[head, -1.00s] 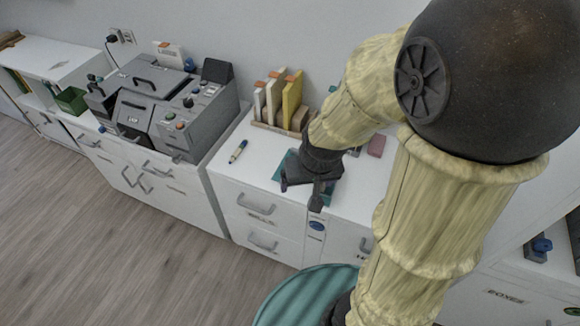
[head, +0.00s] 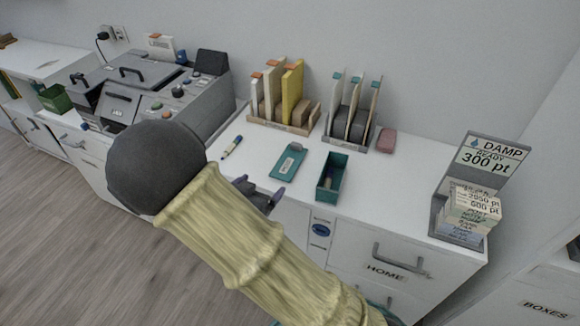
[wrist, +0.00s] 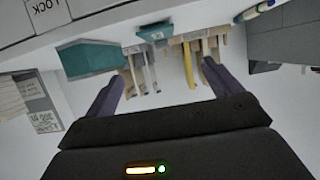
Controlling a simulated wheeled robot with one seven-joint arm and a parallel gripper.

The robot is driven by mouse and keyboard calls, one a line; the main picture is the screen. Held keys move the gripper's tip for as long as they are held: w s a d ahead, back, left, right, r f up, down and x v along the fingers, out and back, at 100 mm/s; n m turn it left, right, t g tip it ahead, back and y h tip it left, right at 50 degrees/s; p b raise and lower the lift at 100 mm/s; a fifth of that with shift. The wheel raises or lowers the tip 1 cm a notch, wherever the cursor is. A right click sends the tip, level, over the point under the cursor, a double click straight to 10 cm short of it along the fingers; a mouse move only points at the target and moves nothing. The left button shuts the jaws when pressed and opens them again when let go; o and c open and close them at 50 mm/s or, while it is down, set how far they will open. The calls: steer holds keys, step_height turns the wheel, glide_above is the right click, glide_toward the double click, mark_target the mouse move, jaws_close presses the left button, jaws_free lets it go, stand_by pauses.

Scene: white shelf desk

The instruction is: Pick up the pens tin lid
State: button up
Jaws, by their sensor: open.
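The pens tin lid (head: 288,162), a flat teal piece with a pale label, lies on the white desktop. The open teal tin (head: 331,178) stands just right of it with something inside. My gripper (head: 259,187) is open and empty at the desk's front edge, left of and nearer than the lid, partly hidden by my arm. In the wrist view, which looks upside down, the lid (wrist: 155,32) shows between and beyond the spread fingers (wrist: 163,88), apart from them. The tin (wrist: 90,58) is at left there.
A marker (head: 231,147) lies left of the lid. Two file racks (head: 284,122) (head: 345,146) stand behind, with a pink block (head: 387,141) beside them. A grey machine (head: 165,95) is at left, a card stand (head: 462,225) at right. Desktop between tin and card stand is clear.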

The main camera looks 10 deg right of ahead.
steer(key=shift+d, duration=0.1)
steer(key=b, duration=0.2)
glide_toward(288, 163)
steer(key=x, duration=0.3)
steer(key=shift+w+r, duration=0.1)
stand_by(0.3)
steer(key=x, duration=0.5)
steer(key=shift+d, duration=0.15)
steer(key=c, duration=1.1)
